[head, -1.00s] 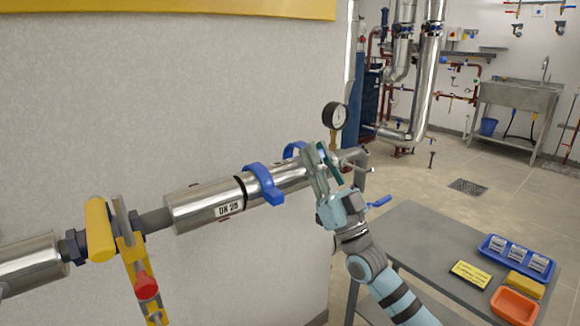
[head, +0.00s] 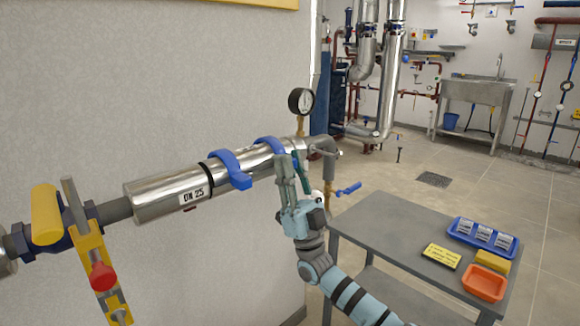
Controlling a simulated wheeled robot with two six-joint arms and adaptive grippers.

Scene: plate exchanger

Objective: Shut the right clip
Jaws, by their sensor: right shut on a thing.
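The right clip (head: 268,142) is a blue band over the top of the shiny pipe sleeve (head: 160,196). Its lower front end runs behind my right gripper and is hidden. My right gripper (head: 291,160) is at that end, in front of the pipe, with its grey-green fingers pointing up, shut on the right clip. How far the clip is closed cannot be told. The left clip (head: 226,160) is a similar blue band further left, with its end tab sticking out at the front. My left gripper is not in view.
A pressure gauge (head: 301,101) stands just beyond the right clip. A blue-handled tap (head: 347,189) sits right of my gripper. A yellow-handled valve (head: 47,214) is at left. A grey table (head: 375,225) holds a blue tray (head: 458,236), an orange tray (head: 484,296) and a yellow label (head: 441,256).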

